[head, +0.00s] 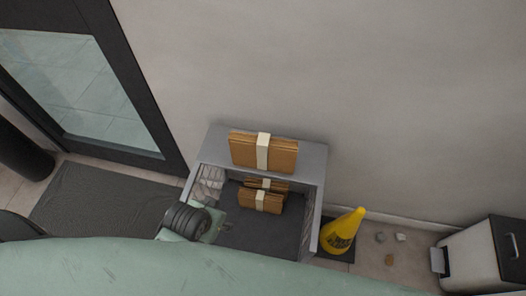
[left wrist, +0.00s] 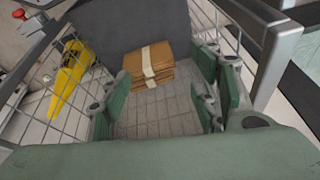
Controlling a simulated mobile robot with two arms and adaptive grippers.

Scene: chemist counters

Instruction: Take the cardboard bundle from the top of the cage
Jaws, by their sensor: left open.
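A brown cardboard bundle (head: 280,155) with a pale band lies on the top of the grey cage (head: 318,170) in the head view. Further banded bundles (head: 274,203) lie lower, inside the cage. My left arm reaches to the cage's front left in the head view, where its fingers cannot be made out. In the left wrist view my left gripper (left wrist: 164,100) is open and empty, with green fingers spread wide. A banded cardboard stack (left wrist: 137,64) shows beyond the fingertips, between mesh walls, apart from them. My right gripper is not in view.
A yellow cone (head: 343,232) stands right of the cage and also shows in the left wrist view (left wrist: 68,78). A white bin (head: 470,262) is at far right. A wall stands behind the cage. A glass door (head: 85,85) and dark mat (head: 95,205) are left.

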